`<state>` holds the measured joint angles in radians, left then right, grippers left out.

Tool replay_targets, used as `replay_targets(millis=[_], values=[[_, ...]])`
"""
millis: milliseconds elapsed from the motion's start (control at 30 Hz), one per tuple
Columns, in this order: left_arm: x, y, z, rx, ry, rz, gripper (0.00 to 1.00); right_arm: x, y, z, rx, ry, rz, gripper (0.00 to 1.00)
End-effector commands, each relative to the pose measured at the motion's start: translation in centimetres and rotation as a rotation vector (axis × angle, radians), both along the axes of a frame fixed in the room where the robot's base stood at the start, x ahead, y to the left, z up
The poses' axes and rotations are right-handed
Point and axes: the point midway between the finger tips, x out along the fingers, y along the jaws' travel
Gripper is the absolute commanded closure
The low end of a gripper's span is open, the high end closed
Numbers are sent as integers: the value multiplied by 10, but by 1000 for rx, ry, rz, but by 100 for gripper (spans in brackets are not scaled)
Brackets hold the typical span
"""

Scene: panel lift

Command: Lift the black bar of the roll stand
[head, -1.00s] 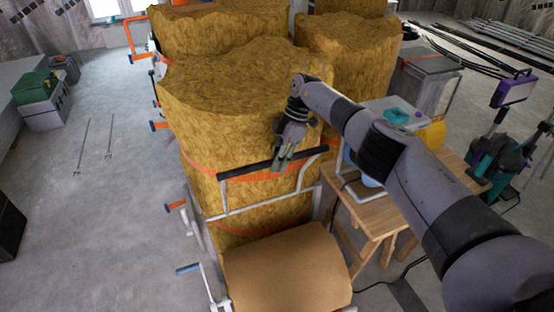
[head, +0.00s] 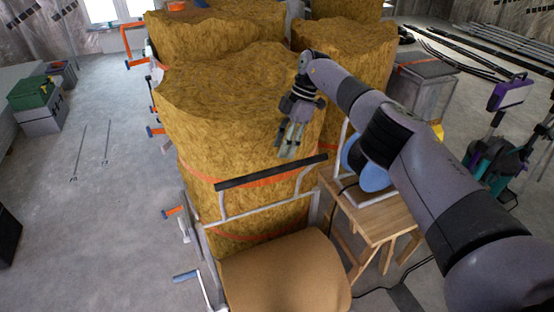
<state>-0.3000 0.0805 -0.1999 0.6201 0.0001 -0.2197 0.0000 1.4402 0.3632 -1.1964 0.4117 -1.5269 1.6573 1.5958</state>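The black bar (head: 255,176) of the roll stand lies across the top of a grey metal frame (head: 222,207), in front of a large yellow-brown roll (head: 215,130) with orange straps. It slopes slightly up to the right in the picture. My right gripper (head: 289,147) hangs from the arm coming in at the right, its fingers pointing down. The fingers look parted and empty, with the tips just above the bar's right half in the picture; whether they touch it is unclear. My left gripper is out of view.
A brown roll (head: 285,275) lies in front of the frame. A wooden table (head: 375,220) with a blue round object (head: 372,178) stands close at right, partly behind my arm. More tall rolls (head: 350,50) stand behind. The floor at left (head: 95,215) is mostly clear.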

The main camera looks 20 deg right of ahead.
Motion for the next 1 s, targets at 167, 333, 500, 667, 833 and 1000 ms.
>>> replay_targets(millis=[167, 333, 500, 667, 833, 1000], values=[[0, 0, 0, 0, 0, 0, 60, 3, -11, 28, -1, -1, -1, 60], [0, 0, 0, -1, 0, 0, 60, 3, -16, 40, -2, 0, 0, 60], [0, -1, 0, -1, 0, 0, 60, 3, -17, 43, -2, 1, 1, 60], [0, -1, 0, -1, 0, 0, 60, 3, -17, 43, -2, 1, 1, 60], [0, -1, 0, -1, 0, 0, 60, 3, -17, 43, -1, 1, 0, 60], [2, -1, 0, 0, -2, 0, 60, 3, -17, 42, -1, 1, 0, 60]])
